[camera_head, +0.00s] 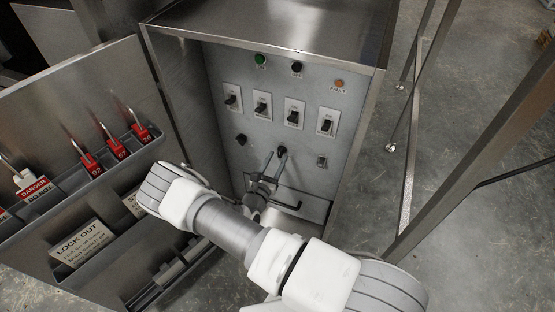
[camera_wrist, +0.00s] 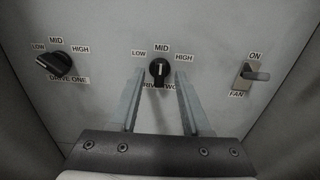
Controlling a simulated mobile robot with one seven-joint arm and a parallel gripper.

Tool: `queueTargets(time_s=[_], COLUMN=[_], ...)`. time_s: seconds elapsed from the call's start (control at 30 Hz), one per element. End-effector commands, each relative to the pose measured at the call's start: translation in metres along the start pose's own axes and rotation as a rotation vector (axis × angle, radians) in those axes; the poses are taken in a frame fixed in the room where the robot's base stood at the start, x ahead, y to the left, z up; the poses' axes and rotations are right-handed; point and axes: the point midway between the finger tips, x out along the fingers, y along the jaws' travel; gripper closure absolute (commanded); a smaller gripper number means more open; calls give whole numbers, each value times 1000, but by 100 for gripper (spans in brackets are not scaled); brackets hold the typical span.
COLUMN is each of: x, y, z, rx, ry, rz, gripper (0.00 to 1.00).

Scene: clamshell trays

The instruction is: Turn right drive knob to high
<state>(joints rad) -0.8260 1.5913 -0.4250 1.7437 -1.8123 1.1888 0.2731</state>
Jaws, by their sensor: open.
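The right drive knob (camera_wrist: 159,70) is black and round and sits on the grey panel, labelled DRIVE TWO, with LOW, MID and HIGH around it. Its light mark seems to point up toward MID. My gripper (camera_wrist: 159,76) is open, with one finger on each side of this knob in the wrist view. I cannot tell whether either finger touches it. In the head view my gripper (camera_head: 276,153) is at the lower part of the panel, by the right knob, which the fingers partly hide.
The left DRIVE ONE knob (camera_wrist: 54,64) is turned toward LOW. A FAN toggle (camera_wrist: 256,75) is on the right, by ON. Several switches (camera_head: 262,105) sit above. The open cabinet door (camera_head: 85,95) carries red padlocks (camera_head: 110,147) on the left; the cabinet side wall bounds the right.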

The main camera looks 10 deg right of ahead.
Motion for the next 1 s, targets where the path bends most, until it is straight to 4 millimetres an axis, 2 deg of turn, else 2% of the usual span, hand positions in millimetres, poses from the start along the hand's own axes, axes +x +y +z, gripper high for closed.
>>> queueTargets(time_s=[0.13,0.43,0.7,1.0], x=[10,12,12,12], y=[0,0,0,0], z=[0,0,0,0], rx=[1,0,0,1], ry=[-1,-1,0,0], rz=[0,0,0,0], gripper=[52,52,100,100])
